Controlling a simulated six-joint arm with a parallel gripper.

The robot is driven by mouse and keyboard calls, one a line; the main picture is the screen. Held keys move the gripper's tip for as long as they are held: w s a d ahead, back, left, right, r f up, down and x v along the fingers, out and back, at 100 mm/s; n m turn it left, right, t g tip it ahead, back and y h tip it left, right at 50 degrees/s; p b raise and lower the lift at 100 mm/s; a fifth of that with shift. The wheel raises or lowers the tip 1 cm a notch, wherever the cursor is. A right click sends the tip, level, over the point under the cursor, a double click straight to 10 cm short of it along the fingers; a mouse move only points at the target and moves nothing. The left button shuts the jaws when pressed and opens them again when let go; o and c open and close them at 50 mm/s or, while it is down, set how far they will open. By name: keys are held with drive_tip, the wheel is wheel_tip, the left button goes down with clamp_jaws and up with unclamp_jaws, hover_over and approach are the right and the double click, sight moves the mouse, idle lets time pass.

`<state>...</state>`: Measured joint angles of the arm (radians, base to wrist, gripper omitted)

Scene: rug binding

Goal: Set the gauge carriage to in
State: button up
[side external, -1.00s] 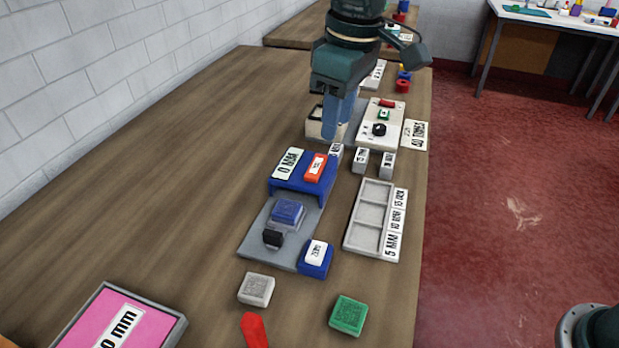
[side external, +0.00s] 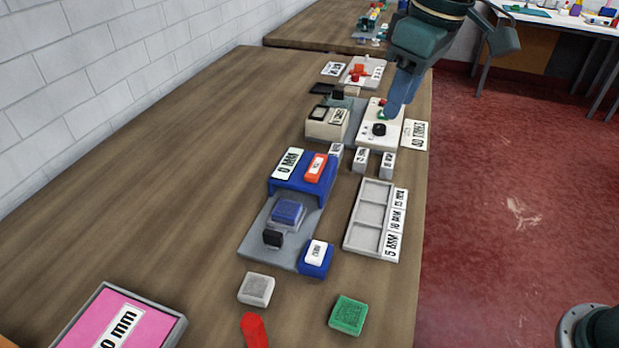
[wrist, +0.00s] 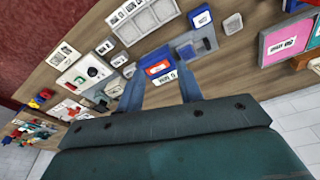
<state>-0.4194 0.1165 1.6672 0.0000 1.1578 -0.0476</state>
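I take the gauge carriage (side external: 288,211) to be the blue block on the grey base plate (side external: 255,245), with a black knob (side external: 273,237) at its near side. It sits apart from the blue bridge (side external: 301,184) that carries a "0 MM" label and a red labelled piece. The carriage also shows in the wrist view (wrist: 187,52). My gripper (side external: 394,112) is over the white control panel (side external: 378,137), well beyond the carriage. In the wrist view, its two fingers (wrist: 160,74) are apart with nothing held between them.
A grey slotted tray (side external: 368,216) with mm labels lies to the right. A beige display box (side external: 326,122) stands behind the bridge. Grey (side external: 256,289) and green (side external: 348,315) blocks lie in front.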

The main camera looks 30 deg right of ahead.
drive_tip(key=shift+a, duration=0.15)
drive_tip(key=n+g, duration=0.2)
drive_tip(key=n, duration=0.2)
hover_over(272, 233)
wheel_tip(272, 233, down, 11)
drive_tip(key=shift+h, duration=0.4)
drive_tip(key=shift+f, duration=0.1)
drive_tip(key=shift+f, duration=6.8)
clamp_jaws()
